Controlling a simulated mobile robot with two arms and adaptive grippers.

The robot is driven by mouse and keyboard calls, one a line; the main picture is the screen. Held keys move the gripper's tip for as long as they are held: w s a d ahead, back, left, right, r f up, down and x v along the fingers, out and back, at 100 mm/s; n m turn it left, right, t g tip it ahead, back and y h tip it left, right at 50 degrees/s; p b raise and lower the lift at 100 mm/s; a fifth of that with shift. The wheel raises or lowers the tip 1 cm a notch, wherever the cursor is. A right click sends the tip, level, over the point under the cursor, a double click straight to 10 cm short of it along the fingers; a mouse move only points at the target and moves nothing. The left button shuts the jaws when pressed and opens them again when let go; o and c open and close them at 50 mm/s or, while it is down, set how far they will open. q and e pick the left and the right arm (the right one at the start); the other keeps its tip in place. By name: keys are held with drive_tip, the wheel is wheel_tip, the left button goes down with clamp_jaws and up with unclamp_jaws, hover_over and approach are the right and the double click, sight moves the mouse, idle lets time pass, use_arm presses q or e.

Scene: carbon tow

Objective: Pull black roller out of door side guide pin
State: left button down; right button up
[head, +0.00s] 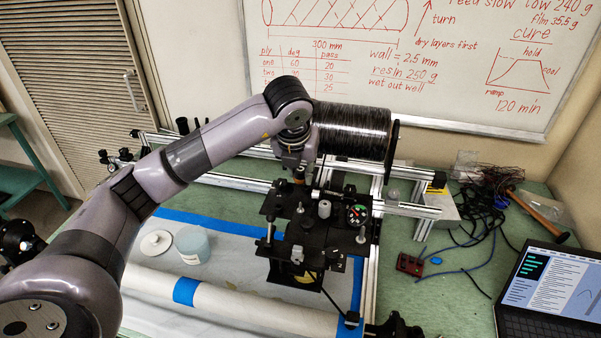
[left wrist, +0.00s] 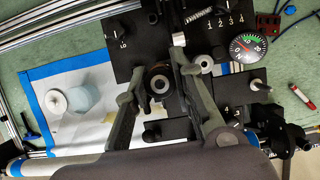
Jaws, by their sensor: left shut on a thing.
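My left gripper (head: 298,172) reaches down over the black carriage plate (head: 285,205), below the spool of black tow. In the left wrist view its two fingers (left wrist: 158,76) stand on either side of a black roller (left wrist: 158,84), a dark ring with a pale metal centre, and are shut on it. The wrist view looks down on the roller's end, so I cannot tell how far it sits on its guide pin. The pin itself is hidden. A paler roller (left wrist: 203,65) stands on the plate right of the fingers. My right gripper is not in view.
The tow spool (head: 352,130) stands close beside my left wrist. A round dial (head: 357,214) and several upright posts rise from the plate. A pale tube (head: 240,306) lies in front. A cup (head: 192,245), cables (head: 470,215) and a laptop (head: 550,290) lie around.

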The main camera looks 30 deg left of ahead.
use_arm(q)
drive_tip(key=shift+r, duration=0.4)
drive_tip(key=shift+r+p, duration=0.6)
drive_tip(key=shift+r, duration=0.9)
wheel_tip(320, 180, up, 3)
drive_tip(key=shift+p, duration=0.6)
